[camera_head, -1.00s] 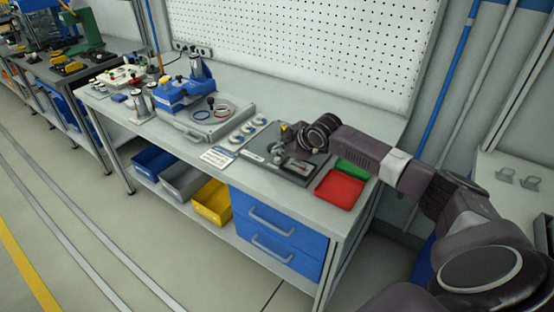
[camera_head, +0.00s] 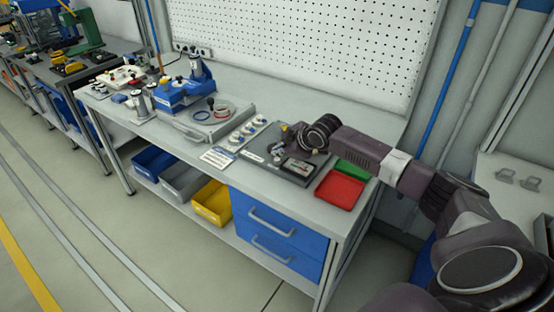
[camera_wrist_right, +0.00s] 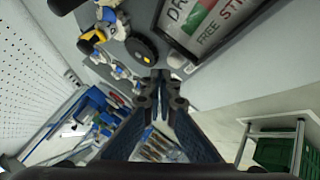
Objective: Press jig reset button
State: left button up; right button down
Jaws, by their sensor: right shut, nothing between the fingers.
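The jig is a dark grey plate (camera_head: 264,157) on the bench's right half, with clamp parts and a framed, labelled panel (camera_head: 297,168). In the right wrist view the panel (camera_wrist_right: 207,25) has red and green fields and partly readable lettering. My right gripper (camera_wrist_right: 157,76) is shut and empty, its fingertips just over the plate beside the panel's corner. A black round part (camera_wrist_right: 140,49) and a small pale disc (camera_wrist_right: 176,58) lie close to the tips. I cannot tell whether the disc is the reset button or whether the tips touch anything. My left gripper is not in view.
A red tray (camera_head: 340,189) and a green tray (camera_head: 352,169) sit right of the jig. Left of it are small round parts in a row (camera_head: 248,132), a grey case (camera_head: 205,127) and a blue fixture (camera_head: 182,94). A pegboard wall (camera_head: 300,45) stands behind.

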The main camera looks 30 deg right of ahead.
aim_at(278, 160)
jog(key=shift+f, duration=0.1)
jog(key=shift+f, duration=0.35)
jog(key=shift+s+f, duration=0.1)
jog(key=shift+f, duration=0.5)
dwell(0.9)
jog(key=shift+r+p, duration=0.85)
jog(key=shift+r, duration=0.15)
notch_tip(278, 160, up, 5)
jog(key=p, duration=0.4)
jog(key=shift+p, duration=0.4)
